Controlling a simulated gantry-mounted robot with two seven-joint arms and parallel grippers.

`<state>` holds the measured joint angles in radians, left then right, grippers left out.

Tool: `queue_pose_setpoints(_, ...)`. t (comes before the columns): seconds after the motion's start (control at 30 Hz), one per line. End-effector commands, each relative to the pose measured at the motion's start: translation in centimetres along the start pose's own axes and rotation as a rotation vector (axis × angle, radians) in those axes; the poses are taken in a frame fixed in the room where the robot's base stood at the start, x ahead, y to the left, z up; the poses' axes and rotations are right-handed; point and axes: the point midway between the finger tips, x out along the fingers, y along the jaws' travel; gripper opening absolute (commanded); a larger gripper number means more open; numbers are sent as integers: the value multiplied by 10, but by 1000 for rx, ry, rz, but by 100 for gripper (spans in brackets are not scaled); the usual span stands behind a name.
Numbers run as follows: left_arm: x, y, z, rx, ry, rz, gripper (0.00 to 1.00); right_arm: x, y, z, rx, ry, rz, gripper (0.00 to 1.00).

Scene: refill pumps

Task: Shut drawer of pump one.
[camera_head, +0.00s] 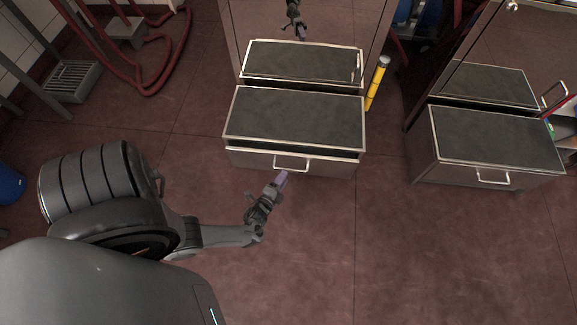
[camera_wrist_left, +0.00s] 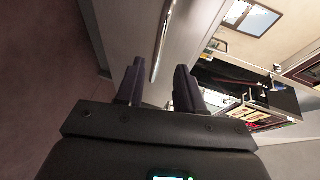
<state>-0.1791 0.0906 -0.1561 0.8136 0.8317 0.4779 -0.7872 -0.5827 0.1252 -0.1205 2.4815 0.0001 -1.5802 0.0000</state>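The middle pump cabinet has a dark top panel (camera_head: 295,118) and a metal drawer (camera_head: 245,159) under it. A dark gap shows between the panel and the drawer front, so the drawer stands slightly open. Its bar handle (camera_head: 291,163) is on the front. My left gripper (camera_head: 282,179) is just in front of and below this handle. In the left wrist view, the left gripper (camera_wrist_left: 158,85) has its fingers apart with nothing between the tips. The handle bar (camera_wrist_left: 162,40) lies ahead of the fingers, along the drawer front (camera_wrist_left: 195,45). I cannot tell whether they touch. My right gripper does not show.
A second cabinet with a handled drawer (camera_head: 450,173) stands at the right. A yellow post (camera_head: 377,83) is between the cabinets. Red hoses (camera_head: 150,75) and a grey crate (camera_head: 73,80) are at the upper left. The floor (camera_head: 330,260) in front is clear.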

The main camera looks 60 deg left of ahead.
Motion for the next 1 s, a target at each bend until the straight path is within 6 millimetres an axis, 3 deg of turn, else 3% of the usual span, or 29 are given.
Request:
queue_pose_setpoints(0.1, 20, 4, 0, 0, 2, -1, 37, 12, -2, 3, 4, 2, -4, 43)
queue_pose_setpoints(0.3, 42, 3, 0, 0, 1, 1, 37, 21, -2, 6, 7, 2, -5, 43)
queue_pose_setpoints(0.77, 52, 1, -1, 0, 1, 2, 37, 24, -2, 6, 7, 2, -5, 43)
queue_pose_setpoints(1.0, 52, 1, 0, 0, 1, 2, 3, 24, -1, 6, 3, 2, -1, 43)
